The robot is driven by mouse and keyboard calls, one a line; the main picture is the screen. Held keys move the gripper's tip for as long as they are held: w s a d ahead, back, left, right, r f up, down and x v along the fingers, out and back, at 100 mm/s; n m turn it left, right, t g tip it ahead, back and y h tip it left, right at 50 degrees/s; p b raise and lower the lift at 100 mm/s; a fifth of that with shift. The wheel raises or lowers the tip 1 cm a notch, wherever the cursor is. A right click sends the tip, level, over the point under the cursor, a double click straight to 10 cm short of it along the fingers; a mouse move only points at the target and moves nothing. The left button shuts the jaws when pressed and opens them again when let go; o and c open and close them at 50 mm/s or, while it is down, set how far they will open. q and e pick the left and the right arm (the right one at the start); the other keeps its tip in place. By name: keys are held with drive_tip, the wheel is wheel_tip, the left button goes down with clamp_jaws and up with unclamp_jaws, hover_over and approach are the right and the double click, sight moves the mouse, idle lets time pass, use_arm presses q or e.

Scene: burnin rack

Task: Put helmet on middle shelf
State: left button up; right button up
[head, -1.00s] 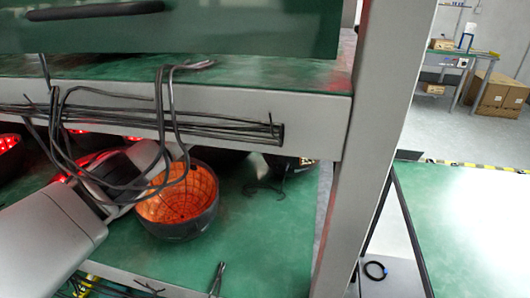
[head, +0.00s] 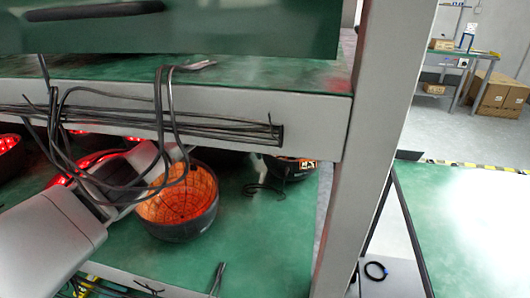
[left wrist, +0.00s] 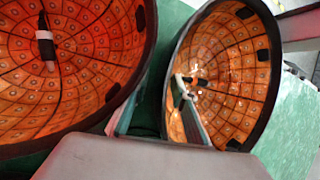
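A dark bowl-shaped helmet (head: 183,205) with an orange-lit, tiled inside lies open side up on the green lower visible shelf (head: 258,240). In the left wrist view this helmet (left wrist: 230,50) fills the right half. My left gripper (left wrist: 158,105) straddles its near-left wall: one finger is inside the bowl, the other outside. The fingers look apart, with a gap beside the wall. In the head view, cables partly hide the left gripper (head: 140,187). Another shelf (head: 300,75) runs above; I cannot tell which counts as middle. My right gripper is not in view.
Another lit helmet (left wrist: 60,60) is close left of the gripper. More helmets sit at the left and back, one dark (head: 290,167). Black cables (head: 170,125) hang over the upper shelf's edge, before my arm. A grey post (head: 360,150) bounds the rack's right side.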

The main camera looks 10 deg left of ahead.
use_arm(q)
drive_tip(key=p+v, duration=0.1)
drive_tip(key=v, duration=0.6)
drive_tip(key=shift+p, duration=0.3)
